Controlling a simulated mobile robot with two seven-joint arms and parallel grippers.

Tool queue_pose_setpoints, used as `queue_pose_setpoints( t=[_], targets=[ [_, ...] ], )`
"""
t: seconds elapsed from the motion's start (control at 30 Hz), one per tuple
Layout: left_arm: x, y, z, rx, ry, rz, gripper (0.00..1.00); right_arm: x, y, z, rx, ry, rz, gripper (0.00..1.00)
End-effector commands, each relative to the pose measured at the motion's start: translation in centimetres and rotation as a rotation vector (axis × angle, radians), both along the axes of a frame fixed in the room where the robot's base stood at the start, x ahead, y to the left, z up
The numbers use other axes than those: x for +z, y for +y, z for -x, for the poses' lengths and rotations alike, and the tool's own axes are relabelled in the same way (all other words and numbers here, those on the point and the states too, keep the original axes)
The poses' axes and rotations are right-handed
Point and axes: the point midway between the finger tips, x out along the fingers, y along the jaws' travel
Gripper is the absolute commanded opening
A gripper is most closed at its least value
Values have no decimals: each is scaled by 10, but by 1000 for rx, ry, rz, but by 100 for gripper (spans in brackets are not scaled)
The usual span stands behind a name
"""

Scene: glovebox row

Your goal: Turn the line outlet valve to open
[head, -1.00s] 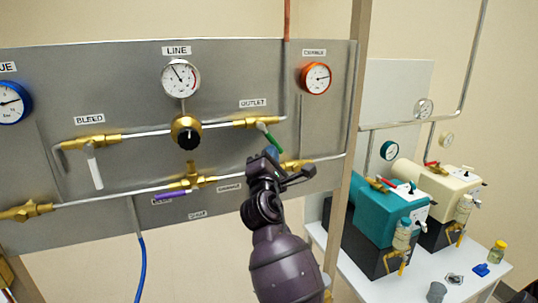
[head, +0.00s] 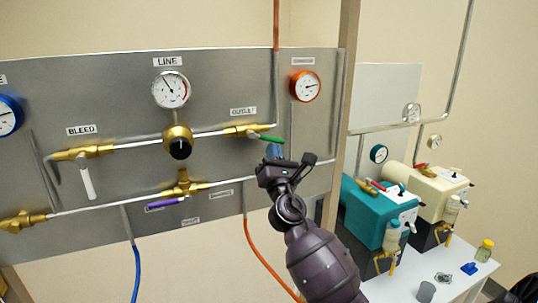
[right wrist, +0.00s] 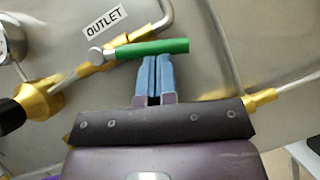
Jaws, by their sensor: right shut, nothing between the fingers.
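The outlet valve is a brass body (head: 243,129) on the upper pipe of the grey panel, under the OUTLET label (head: 243,111). Its green lever (head: 268,138) points right, nearly in line with the pipe. In the right wrist view the green lever (right wrist: 158,48) lies across, just beyond my fingertips. My right gripper (head: 274,151) is just below the lever, its blue fingers (right wrist: 154,70) shut together with nothing between them. The fingertips are at the lever's lower edge; I cannot tell whether they touch it. My left gripper is out of view.
A round LINE gauge (head: 170,89) and brass regulator (head: 178,141) are left of the valve. The white bleed lever (head: 87,180) hangs down; a purple lever (head: 167,202) is on the lower pipe. Teal (head: 377,213) and cream pumps stand on a white table at right.

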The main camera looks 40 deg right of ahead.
Motion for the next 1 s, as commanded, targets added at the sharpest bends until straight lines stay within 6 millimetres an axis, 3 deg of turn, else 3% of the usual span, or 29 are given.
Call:
queue_pose_setpoints(
  t=[0.43, 1.0],
  targets=[
    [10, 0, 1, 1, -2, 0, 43, 17, -11, 3, -1, 65, 274, 0],
    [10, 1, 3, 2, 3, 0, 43, 20, -13, 3, 0, 80, 334, 0]
  ],
)
